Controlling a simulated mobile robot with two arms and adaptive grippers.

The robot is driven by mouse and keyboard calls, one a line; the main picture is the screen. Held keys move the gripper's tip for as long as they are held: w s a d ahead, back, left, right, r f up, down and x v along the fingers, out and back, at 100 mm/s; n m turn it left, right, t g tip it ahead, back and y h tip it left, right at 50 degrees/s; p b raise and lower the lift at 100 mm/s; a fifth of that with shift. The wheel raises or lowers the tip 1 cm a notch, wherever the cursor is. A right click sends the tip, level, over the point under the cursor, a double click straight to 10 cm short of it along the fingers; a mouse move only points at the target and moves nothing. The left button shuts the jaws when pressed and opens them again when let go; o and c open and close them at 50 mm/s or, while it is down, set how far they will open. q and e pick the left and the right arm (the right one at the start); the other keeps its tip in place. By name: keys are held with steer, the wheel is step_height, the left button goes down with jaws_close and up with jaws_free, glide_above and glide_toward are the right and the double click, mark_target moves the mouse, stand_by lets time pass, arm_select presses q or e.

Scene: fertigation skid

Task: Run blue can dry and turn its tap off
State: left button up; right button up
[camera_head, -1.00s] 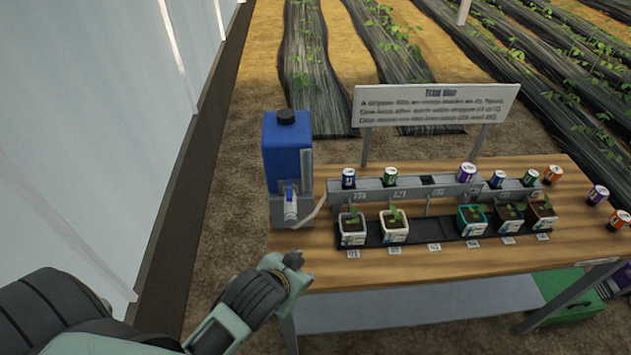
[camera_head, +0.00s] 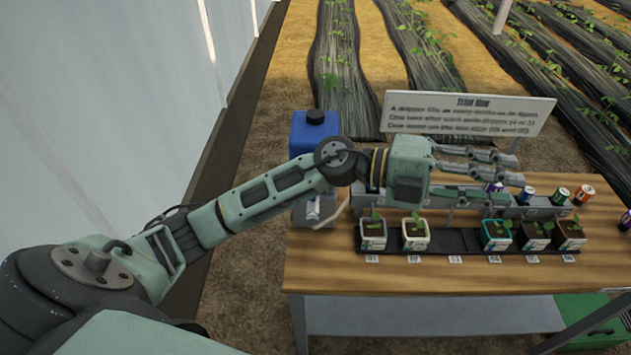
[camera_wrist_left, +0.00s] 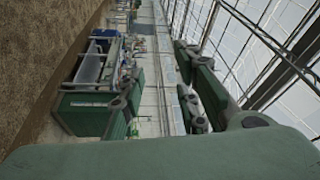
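The blue can (camera_head: 313,133) stands at the left end of the wooden table, its black cap on top. My left forearm crosses in front of it and hides its lower front, including the tap's handle. A pale spout-like part (camera_head: 313,209) shows below the arm. My left gripper (camera_head: 512,179) is well to the right of the can, above the grey rail, with its fingers apart and nothing seen between them. Its fingers also show in the left wrist view (camera_wrist_left: 200,88). My right gripper is not in view.
Potted seedlings (camera_head: 415,233) stand in a black tray in front of the rail. A sign (camera_head: 465,113) rises behind. The table's front (camera_head: 400,275) is clear.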

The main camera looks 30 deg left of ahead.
arm_select(q)
steer(key=w+a+f+m+g+y, duration=0.1)
steer(key=a+f+m+g+y, duration=0.25)
steer(key=a+f+y, duration=0.6)
steer(key=w+a+n+g+y, duration=0.15)
steer(key=a+n+y, duration=0.5)
steer(key=a, duration=1.75)
steer(key=f+y+p, duration=0.1)
steer(key=f, duration=0.2)
steer(key=f+m+p, duration=0.1)
steer(key=f+p, duration=0.1)
steer(key=f, duration=0.2)
steer(key=f+m+y+p, duration=0.1)
steer(key=f, duration=0.3)
steer(key=shift+s+d+y, duration=0.15)
steer(key=shift+s+y, duration=0.05)
steer(key=shift+y, duration=0.1)
steer(key=shift+c, duration=0.6)
jaws_close()
